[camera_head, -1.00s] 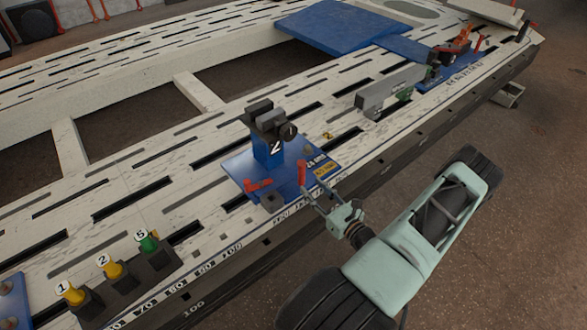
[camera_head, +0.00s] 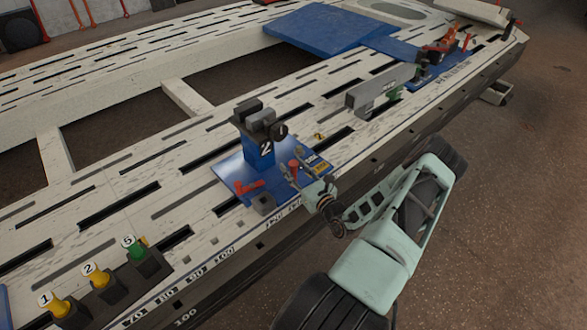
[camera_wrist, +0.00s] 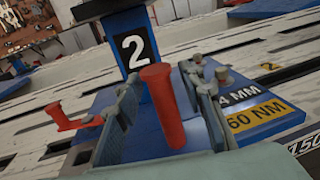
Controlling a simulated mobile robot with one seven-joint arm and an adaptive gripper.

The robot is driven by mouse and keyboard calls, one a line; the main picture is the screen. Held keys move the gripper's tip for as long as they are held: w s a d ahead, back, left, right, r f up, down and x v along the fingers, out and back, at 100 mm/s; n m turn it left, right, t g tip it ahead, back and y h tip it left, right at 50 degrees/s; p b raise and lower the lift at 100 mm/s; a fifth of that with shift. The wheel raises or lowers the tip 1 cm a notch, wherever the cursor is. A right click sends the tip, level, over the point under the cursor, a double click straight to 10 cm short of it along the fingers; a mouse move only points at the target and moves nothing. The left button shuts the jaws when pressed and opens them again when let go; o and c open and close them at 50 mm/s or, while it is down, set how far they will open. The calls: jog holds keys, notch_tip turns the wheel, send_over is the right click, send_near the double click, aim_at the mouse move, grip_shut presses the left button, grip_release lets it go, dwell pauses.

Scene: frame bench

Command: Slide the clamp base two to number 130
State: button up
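Clamp base two is a blue plate (camera_head: 232,176) on the slotted bench, with an upright blue post marked 2 (camera_head: 262,152) and a dark clamp head on top. It also shows in the wrist view (camera_wrist: 240,121). My gripper (camera_head: 301,176) is at the plate's front right part. In the wrist view my gripper (camera_wrist: 165,110) is open, its fingers either side of an upright red handle (camera_wrist: 160,105). A gap shows beside the left finger; contact on the right is unclear. The 130 mark is not readable.
Pegs marked 1, 2 and 5 stand in dark holders (camera_head: 107,298) at lower left. A grey bar (camera_head: 384,91) and another blue base (camera_head: 430,72) lie farther right. Bench between holders and clamp is clear.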

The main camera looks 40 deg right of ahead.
grip_shut()
dwell(0.4)
